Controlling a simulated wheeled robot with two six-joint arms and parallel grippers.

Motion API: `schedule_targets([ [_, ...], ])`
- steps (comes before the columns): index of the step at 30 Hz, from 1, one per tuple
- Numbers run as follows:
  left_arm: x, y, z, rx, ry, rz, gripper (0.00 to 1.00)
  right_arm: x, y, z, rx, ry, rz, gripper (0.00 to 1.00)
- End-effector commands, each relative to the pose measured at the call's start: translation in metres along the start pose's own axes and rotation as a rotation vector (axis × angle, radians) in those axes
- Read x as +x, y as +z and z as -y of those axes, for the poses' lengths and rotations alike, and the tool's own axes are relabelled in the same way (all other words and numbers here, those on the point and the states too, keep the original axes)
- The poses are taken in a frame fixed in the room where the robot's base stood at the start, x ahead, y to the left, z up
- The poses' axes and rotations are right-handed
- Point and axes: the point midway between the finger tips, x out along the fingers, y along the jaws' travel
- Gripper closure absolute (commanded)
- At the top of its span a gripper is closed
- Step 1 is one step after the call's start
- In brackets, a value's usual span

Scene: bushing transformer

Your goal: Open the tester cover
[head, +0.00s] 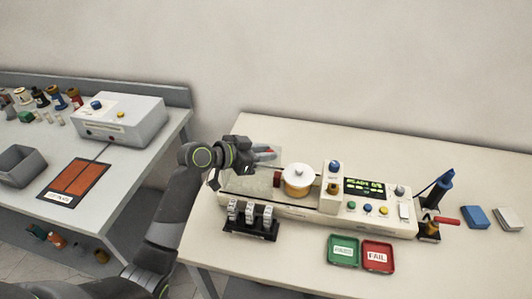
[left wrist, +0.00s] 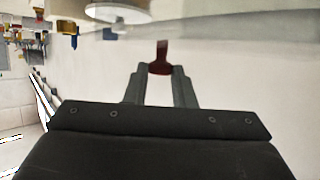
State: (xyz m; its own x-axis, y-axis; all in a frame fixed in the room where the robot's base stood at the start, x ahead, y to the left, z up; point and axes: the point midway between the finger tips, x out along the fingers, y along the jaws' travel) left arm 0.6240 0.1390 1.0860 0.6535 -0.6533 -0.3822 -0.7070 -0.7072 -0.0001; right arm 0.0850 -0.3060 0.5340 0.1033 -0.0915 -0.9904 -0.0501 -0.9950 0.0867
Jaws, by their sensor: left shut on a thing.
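The tester (head: 375,217) is a long cream unit on the right table, with a lit green display and several buttons. Its clear cover (head: 262,178) shows as a faint see-through panel at the left part of the unit, beside a white-topped amber part (head: 298,178). How far it is tilted is hard to tell. My left gripper (head: 262,154) is above the panel's top edge, shut on the red cover handle (head: 270,154). The left wrist view shows the red handle (left wrist: 162,55) between the fingertips. My right gripper is not in view.
A black rack (head: 250,226) with several small upright parts stands in front of the tester. A green tray (head: 343,251) and a red tray (head: 378,256) lie in front. A red-handled tool (head: 440,222) and a blue block (head: 475,217) are at the right.

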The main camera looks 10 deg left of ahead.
Motion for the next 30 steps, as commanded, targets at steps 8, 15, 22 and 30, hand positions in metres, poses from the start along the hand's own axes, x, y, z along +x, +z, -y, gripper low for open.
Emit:
schedule_targets([
  [8, 0.0, 0.0, 0.0, -0.001, 0.0, 0.001, 0.57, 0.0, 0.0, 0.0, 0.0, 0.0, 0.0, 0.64],
  [15, -0.002, 0.001, 0.0, 0.0, -0.001, 0.0, 0.57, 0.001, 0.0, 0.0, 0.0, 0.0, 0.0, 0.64],
  [22, -0.03, 0.003, 0.001, 0.005, -0.003, 0.003, 0.57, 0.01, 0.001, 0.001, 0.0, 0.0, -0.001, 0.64],
  [30, -0.08, 0.003, 0.001, 0.005, -0.004, 0.003, 0.57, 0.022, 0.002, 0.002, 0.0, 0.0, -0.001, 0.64],
])
